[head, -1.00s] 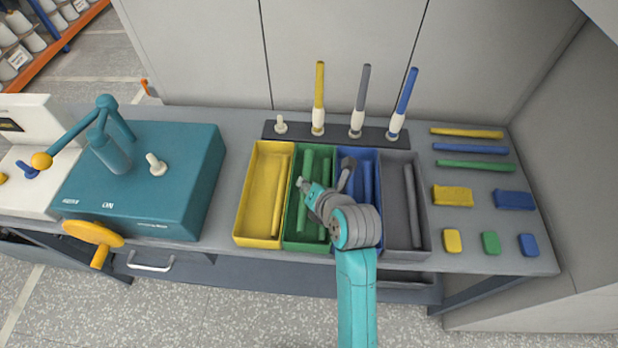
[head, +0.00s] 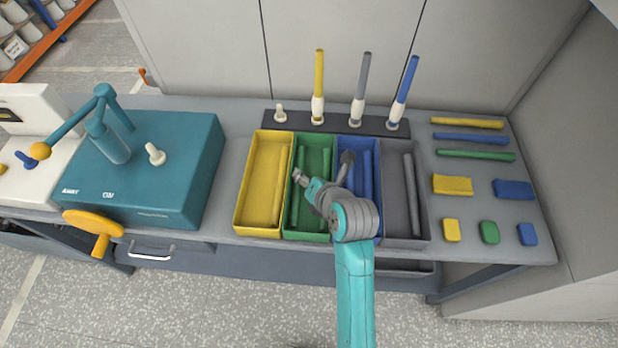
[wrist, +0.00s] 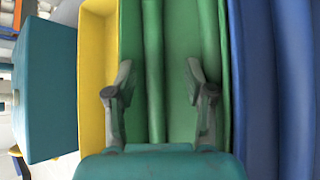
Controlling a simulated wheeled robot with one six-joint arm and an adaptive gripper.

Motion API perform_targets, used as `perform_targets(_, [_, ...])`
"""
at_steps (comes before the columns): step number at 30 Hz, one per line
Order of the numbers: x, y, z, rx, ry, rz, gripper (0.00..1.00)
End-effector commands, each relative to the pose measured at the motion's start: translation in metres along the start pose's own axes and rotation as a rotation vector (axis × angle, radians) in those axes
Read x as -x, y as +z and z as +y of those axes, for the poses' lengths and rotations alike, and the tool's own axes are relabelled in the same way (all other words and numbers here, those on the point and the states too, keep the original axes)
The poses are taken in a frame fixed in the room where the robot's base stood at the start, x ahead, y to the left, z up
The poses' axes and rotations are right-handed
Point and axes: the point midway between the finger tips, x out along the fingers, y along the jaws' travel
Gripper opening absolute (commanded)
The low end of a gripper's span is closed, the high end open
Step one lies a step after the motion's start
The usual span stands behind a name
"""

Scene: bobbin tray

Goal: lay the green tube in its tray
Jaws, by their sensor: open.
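The green tray (head: 310,236) stands between the yellow and blue trays. A green tube (head: 295,208) lies lengthwise in its left part. A second long green form, seemingly another tube, lies along the right side in the wrist view (wrist: 212,50). My gripper (head: 299,175) is over the green tray. In the wrist view my gripper (wrist: 158,68) is open, its fingers apart on either side of the left tube (wrist: 153,60). I cannot tell how high the fingertips are above it. My arm hides part of the tray's right side.
The yellow tray (head: 240,185), blue tray (head: 376,145) and grey tray (head: 424,200) stand alongside. Behind them a dark rack (head: 338,122) holds upright yellow, grey and blue tubes. A teal machine (head: 180,180) is left; blocks and loose tubes, including a green one (head: 475,155), are right.

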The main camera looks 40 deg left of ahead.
Motion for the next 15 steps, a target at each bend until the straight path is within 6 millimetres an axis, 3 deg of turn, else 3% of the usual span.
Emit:
perform_targets(7, [0.007,0.008,0.008,0.001,0.001,-0.002,0.54])
perform_targets(15, [0.036,0.036,0.035,0.001,0.003,-0.004,0.54])
